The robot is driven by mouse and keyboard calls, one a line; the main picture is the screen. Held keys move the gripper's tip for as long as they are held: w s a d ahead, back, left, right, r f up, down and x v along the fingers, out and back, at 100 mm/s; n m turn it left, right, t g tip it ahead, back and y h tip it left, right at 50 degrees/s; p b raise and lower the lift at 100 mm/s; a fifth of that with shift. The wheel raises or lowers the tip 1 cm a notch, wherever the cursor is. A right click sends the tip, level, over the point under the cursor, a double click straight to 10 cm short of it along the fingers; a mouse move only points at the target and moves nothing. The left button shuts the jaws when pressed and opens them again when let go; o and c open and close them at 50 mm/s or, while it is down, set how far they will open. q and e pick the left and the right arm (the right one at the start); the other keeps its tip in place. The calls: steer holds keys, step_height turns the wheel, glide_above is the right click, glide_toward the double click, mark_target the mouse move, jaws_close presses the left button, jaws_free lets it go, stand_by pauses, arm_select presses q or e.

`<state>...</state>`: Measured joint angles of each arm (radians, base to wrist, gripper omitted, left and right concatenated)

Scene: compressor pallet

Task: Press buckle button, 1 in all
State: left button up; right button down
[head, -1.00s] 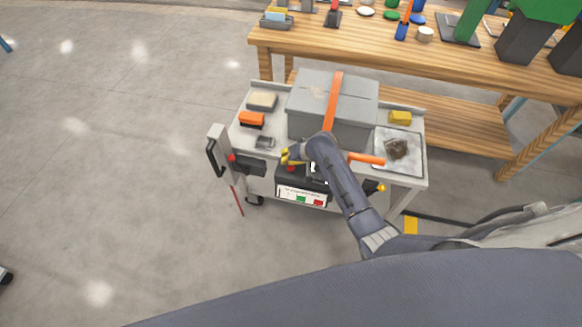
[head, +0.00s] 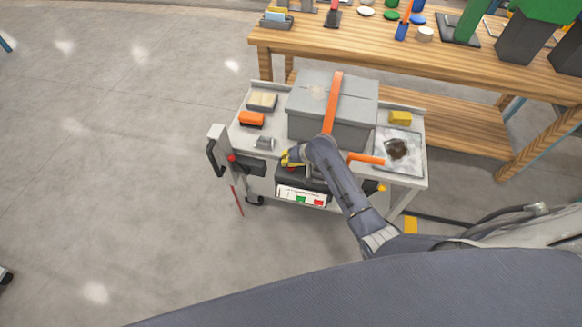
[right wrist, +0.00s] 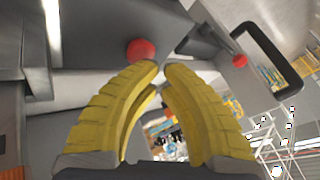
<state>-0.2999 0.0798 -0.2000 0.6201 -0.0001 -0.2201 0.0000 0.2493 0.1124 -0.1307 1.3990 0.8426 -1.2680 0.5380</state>
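An orange strap (head: 333,102) runs over a grey case (head: 362,105) on the cart, and its lower end goes behind my right arm. A round red button (right wrist: 141,51) sits on a dark grey part in the right wrist view, close beside the left one of my yellow fingertips. I cannot tell whether they touch. My right gripper (right wrist: 163,68) has its two fingertips drawn together with nothing visible between them. In the head view the right gripper (head: 291,158) is at the front of the case. My forearm hides most of the buckle area. My left gripper is out of view.
A black unit with a white label panel (head: 301,196) is at the cart's front. A handle post with a red knob (head: 232,158) stands left. An orange bar (head: 366,159), a tray (head: 412,168) and a yellow block (head: 400,118) lie right. A wooden bench (head: 420,60) is behind.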

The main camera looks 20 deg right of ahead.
steer(key=shift+f, duration=0.5)
stand_by(0.7)
steer(key=shift+r, duration=1)
steer(key=shift+r, duration=0.1)
steer(key=shift+r, duration=2.4)
steer(key=shift+s, duration=0.1)
